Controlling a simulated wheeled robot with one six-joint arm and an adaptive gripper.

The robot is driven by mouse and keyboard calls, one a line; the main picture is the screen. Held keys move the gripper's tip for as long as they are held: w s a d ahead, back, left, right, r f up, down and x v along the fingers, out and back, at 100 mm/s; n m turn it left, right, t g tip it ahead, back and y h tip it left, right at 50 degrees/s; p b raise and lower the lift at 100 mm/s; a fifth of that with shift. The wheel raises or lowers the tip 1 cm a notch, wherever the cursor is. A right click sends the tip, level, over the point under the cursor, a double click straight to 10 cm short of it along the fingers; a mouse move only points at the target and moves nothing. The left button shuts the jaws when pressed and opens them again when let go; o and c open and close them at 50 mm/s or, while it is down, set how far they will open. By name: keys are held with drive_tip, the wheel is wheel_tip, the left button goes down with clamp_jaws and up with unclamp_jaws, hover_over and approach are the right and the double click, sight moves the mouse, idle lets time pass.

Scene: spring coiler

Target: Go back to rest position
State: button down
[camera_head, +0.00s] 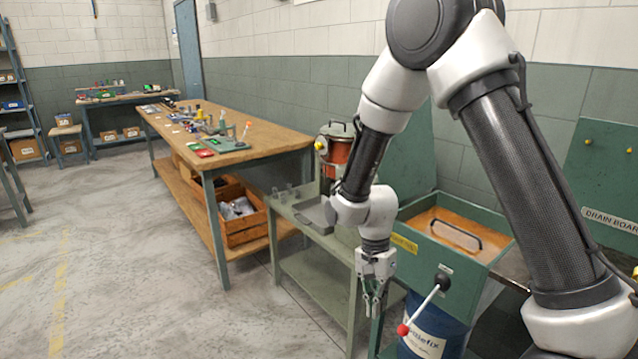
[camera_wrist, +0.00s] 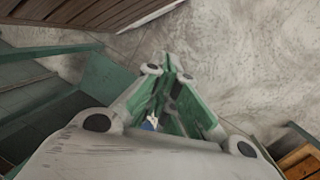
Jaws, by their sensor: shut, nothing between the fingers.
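My gripper (camera_head: 374,302) hangs below my bent arm in the head view, pointing down in front of the green stand. Its fingers are close together with nothing held between them. In the wrist view my gripper (camera_wrist: 168,65) points toward the grey floor, its green-lined fingers meeting near the tips. A lever with a black knob and a red knob (camera_head: 403,329) is just right of the gripper in the head view. I cannot tell whether the gripper touches it.
A green box (camera_head: 470,262) with an open lid and a wire handle inside stands right of the gripper. A blue drum (camera_head: 432,335) is below it. A red canister (camera_head: 336,150) and small glasses stand on the green bench.

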drive_tip(key=s+d+r+n+t, duration=0.2)
drive_tip(key=s+d+r, duration=0.2)
drive_tip(key=d+r, duration=0.3)
drive_tip(key=s+d+r+n+t, duration=0.2)
drive_tip(key=s+d+r, duration=0.3)
drive_tip(key=r, duration=0.8)
drive_tip(key=s+d+r+n+t, duration=0.3)
drive_tip(key=s+d+r+n, duration=0.1)
drive_tip(key=d+r, duration=0.5)
drive_tip(key=shift+s+r+y, duration=0.3)
drive_tip(key=shift+s+r, duration=0.35)
drive_tip(key=shift+s, duration=0.1)
